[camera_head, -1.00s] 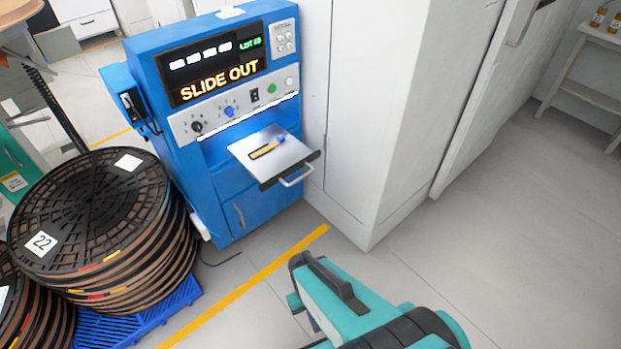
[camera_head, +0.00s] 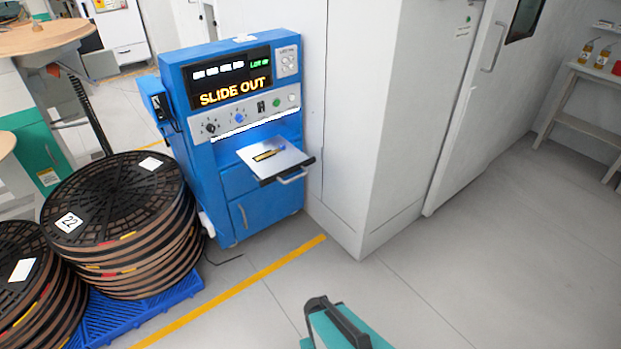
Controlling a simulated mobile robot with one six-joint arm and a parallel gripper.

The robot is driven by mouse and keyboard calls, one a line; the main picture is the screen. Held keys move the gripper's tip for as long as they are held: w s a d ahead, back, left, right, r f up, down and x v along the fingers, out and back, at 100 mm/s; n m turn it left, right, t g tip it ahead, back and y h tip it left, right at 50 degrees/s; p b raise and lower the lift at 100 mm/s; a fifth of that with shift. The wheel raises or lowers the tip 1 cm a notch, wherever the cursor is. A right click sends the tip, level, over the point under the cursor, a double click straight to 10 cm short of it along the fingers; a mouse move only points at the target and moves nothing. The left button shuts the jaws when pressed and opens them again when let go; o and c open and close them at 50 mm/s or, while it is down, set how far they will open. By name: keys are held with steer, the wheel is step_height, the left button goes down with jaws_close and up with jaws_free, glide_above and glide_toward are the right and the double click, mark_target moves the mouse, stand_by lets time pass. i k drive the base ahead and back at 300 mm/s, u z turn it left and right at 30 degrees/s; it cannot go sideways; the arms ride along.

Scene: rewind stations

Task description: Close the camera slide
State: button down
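The camera slide (camera_head: 262,157) is a flat silvery tray pulled out from the front of a blue machine (camera_head: 238,217). It has a dark front edge with a pale handle (camera_head: 292,178), and a small yellow and dark piece (camera_head: 266,155) lies on it. The machine's display (camera_head: 232,92) reads "SLIDE OUT". My gripper's fingertips cannot be made out.
Stacks of dark reels (camera_head: 118,196) on a blue pallet (camera_head: 150,308) stand left of the machine. A white cabinet (camera_head: 362,130) stands close on its right. A yellow floor line (camera_head: 262,274) crosses in front. The grey floor at the right is clear.

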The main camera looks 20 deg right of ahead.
mark_target(273, 168)
steer(key=z, duration=0.15)
steer(key=k, duration=0.7)
steer(key=u, duration=0.9)
steer(key=i, duration=1.3)
steer(key=z, duration=0.05)
